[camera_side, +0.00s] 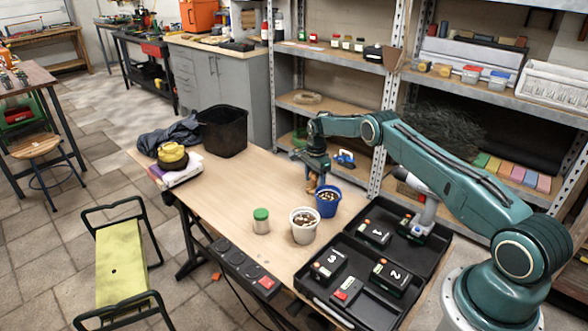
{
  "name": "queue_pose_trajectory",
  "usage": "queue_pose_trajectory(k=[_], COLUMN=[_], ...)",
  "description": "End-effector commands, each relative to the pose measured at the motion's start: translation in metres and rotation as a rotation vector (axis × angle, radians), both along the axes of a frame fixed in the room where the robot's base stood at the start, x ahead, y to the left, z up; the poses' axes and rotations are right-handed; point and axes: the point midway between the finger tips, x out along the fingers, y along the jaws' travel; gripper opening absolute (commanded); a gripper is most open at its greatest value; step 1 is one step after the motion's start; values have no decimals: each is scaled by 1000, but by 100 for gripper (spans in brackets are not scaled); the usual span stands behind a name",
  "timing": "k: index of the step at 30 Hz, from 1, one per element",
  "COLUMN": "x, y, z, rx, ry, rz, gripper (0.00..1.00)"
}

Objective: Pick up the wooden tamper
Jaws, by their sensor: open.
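The wooden tamper (312,187), a small brown turned piece, stands upright on the table just behind and left of a blue cup. The cup hides part of its lower end. My gripper (312,174) points down right over the tamper, with its fingers at the tamper's top. The gripper is open. It is too small to tell whether the fingers touch the tamper.
The blue cup (328,203) and a white cup (304,226) of small pieces stand close by. A green-lidded jar (261,222) is left of them. An open black tool case (341,293) fills the front right. A black bin (222,132) stands at the back left. The table's middle is clear.

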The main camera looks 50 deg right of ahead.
Motion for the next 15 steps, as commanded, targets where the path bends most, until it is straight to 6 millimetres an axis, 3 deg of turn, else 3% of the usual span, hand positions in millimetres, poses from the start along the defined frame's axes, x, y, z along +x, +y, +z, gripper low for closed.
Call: queue_pose_trajectory(k=[10,15], x=[0,0], y=[0,0], z=[0,0], rx=[0,0], ry=[0,0], rz=[0,0], gripper=[59,28])
